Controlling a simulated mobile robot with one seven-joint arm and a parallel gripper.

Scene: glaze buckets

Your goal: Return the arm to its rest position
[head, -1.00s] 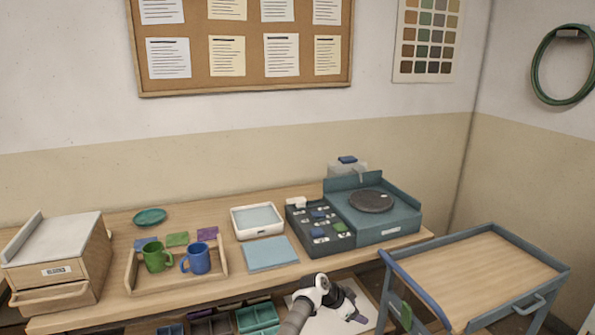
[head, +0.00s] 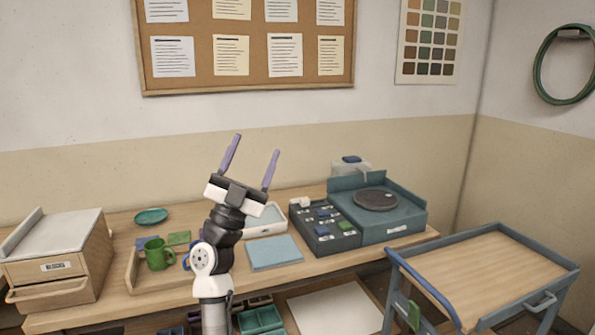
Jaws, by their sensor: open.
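My gripper (head: 254,163) is raised in front of the workbench, with its two purple fingers spread apart, pointing up and empty. My arm (head: 216,262) stands nearly upright below it. The arm covers most of the blue mug (head: 186,262), of which only a sliver shows, and part of the white tray (head: 268,221). The green mug (head: 157,255) stands to the left of the arm in the wooden tray (head: 132,276).
A wooden drawer box (head: 60,265) stands at the left of the bench. A light blue cloth (head: 275,252), a dark compartment tray (head: 318,232) and a teal wheel unit (head: 398,218) lie to the right. A cart (head: 485,277) stands at the far right. A teal dish (head: 151,216) is at the back.

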